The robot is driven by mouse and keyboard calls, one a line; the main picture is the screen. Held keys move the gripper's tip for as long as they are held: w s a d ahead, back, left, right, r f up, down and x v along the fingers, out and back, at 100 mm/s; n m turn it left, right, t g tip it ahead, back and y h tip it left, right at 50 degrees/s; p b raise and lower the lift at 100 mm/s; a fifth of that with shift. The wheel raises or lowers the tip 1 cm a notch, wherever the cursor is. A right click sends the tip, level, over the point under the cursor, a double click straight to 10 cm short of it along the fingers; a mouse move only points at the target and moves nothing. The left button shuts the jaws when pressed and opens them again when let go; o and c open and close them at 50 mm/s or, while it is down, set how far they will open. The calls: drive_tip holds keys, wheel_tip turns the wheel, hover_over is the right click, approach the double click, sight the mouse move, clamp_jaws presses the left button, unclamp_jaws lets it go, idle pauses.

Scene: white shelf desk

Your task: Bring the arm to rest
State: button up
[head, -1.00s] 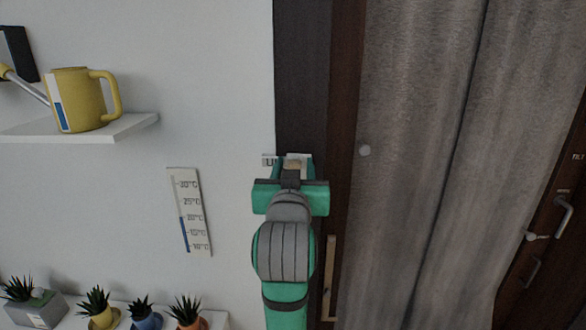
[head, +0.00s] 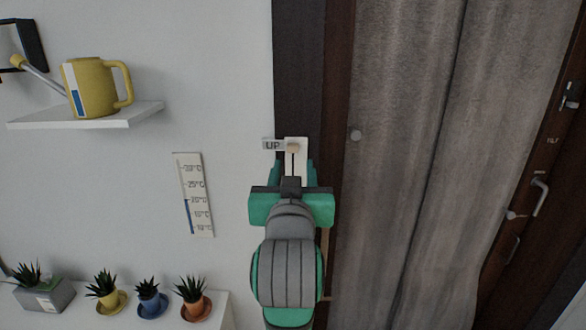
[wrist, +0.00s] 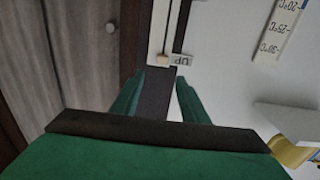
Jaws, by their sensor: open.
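My gripper (head: 291,170) is green with a dark palm. In the head view it is in front of the dark frame strip, just below a white switch plate (head: 301,152) with a small tan knob (head: 293,148). An "UP" label (head: 272,144) sits left of the knob. In the wrist view my two green fingers (wrist: 156,92) stand apart with nothing between them. The tan knob (wrist: 162,58) and the "UP" label (wrist: 181,60) show beyond the fingertips, apart from them.
A shelf (head: 90,115) with a yellow watering can (head: 92,88) is at upper left. A thermometer (head: 194,195) hangs on the wall. Several potted plants (head: 150,297) stand on a lower white surface. Grey curtains (head: 420,150) hang at right.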

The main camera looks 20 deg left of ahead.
drive_tip(key=shift+a, duration=0.25)
drive_tip(key=shift+w, duration=0.1)
drive_tip(key=d+f+h, duration=0.1)
drive_tip(key=d+f, duration=0.1)
drive_tip(key=f, duration=0.8)
drive_tip(key=d+f, duration=0.2)
drive_tip(key=f, duration=0.8)
drive_tip(key=s+d+f+m+g+h, duration=0.1)
drive_tip(key=s+d+f, duration=0.25)
drive_tip(key=f, duration=0.45)
drive_tip(key=s+d+f+m, duration=0.15)
drive_tip(key=s+f, duration=0.25)
drive_tip(key=f, duration=0.5)
drive_tip(key=s+d+f+h, duration=0.1)
drive_tip(key=s+d+f, duration=0.2)
drive_tip(key=s+f, duration=0.35)
drive_tip(key=s+d+f+h, duration=0.1)
drive_tip(key=s+d+f, duration=0.15)
drive_tip(key=s, duration=0.65)
drive_tip(key=s+d+f, duration=0.1)
drive_tip(key=s, duration=0.8)
drive_tip(key=s+d+g+h, duration=0.1)
drive_tip(key=s, duration=0.7)
drive_tip(key=shift+s+d+f+m, duration=0.35)
drive_tip(key=shift+s+f, duration=0.05)
